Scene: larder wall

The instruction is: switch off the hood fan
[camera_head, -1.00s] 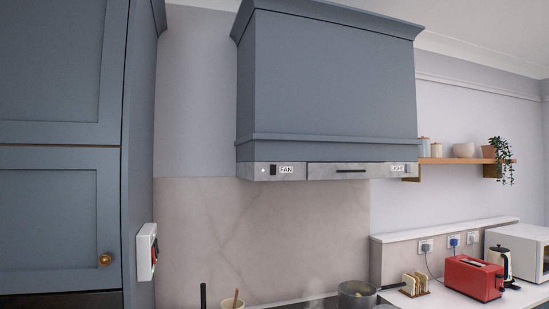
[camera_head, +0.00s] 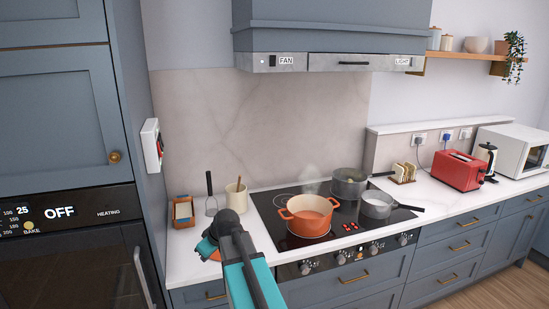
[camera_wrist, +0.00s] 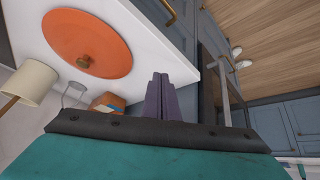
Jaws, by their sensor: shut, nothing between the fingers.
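The hood (camera_head: 335,42) is blue-grey with a metal strip along its lower front. A dark fan switch (camera_head: 272,61) sits at the strip's left end, between a small pale dot and the FAN label (camera_head: 286,61). I cannot tell the switch's position. My gripper shows in the wrist view (camera_wrist: 160,78) with its fingers together and nothing between them. In the head view my arm is low, over the counter left of the hob, well below the hood; its fingertips are not clear there.
An orange pot (camera_head: 307,217) steams on the hob (camera_head: 292,241), with grey pans beside it. An orange lid (camera_wrist: 87,43) lies on the counter. A utensil pot (camera_head: 236,197) stands behind my arm. A tall oven cabinet (camera_head: 68,150) borders the left. Air before the hood is clear.

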